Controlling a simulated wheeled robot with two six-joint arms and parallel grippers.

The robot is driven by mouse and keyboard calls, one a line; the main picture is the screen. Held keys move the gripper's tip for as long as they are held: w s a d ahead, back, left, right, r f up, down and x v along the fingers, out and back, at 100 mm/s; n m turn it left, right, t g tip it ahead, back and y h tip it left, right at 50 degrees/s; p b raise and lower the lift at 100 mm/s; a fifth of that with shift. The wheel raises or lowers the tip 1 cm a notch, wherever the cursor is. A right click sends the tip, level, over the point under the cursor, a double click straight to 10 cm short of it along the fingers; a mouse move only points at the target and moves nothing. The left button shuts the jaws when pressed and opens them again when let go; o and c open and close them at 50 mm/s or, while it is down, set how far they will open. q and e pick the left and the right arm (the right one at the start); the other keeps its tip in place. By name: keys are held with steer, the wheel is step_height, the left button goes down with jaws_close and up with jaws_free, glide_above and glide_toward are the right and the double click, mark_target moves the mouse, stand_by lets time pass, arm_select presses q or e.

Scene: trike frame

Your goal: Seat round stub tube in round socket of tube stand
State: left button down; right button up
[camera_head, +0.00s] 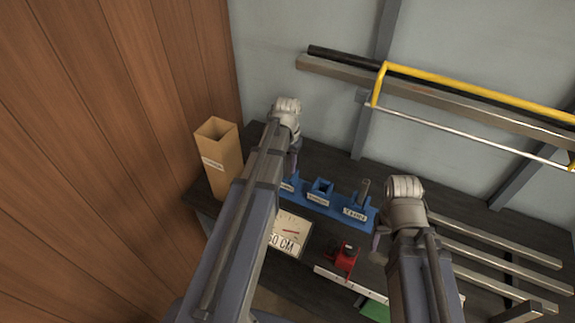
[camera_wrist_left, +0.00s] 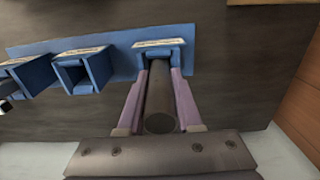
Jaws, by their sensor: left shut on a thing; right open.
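The blue tube stand (camera_head: 322,200) lies on the dark bench and has three sockets in a row; it also shows in the left wrist view (camera_wrist_left: 115,58). My left gripper (camera_head: 293,163) is over the stand's left end. In the left wrist view its purple fingers (camera_wrist_left: 158,100) are shut on both sides of a grey round stub tube (camera_wrist_left: 160,98). The tube's far end meets the end socket (camera_wrist_left: 160,50) behind its label; how deep it sits is hidden. My right gripper (camera_head: 379,247) is open and empty, right of the stand.
A grey tube (camera_head: 364,190) stands in the stand's right socket; the middle socket (camera_head: 322,187) is empty. A tall cardboard box (camera_head: 218,160) stands at left. A 50 CM sign (camera_head: 288,235) and red tool (camera_head: 344,258) lie in front. Long bars (camera_head: 500,245) lie at right.

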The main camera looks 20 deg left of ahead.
arm_select(q)
steer(key=c, duration=0.6)
jaws_free()
step_height(320, 180, up, 12)
steer(key=p, duration=1.2)
steer(key=shift+r+p, duration=0.15)
steer(key=shift+p, duration=0.15)
steer(key=shift+d, duration=0.2)
steer(key=s+d+m, duration=0.1)
steer(key=s+d, duration=0.4)
steer(key=d, duration=0.2)
steer(key=s+d+m, duration=0.1)
steer(key=s+d, duration=0.3)
steer(key=d, duration=0.4)
steer(key=s+d+m+y, duration=0.1)
steer(key=s+d, duration=0.4)
steer(key=d, duration=0.2)
steer(key=shift+s+d, duration=0.3)
steer(key=shift+s, duration=0.05)
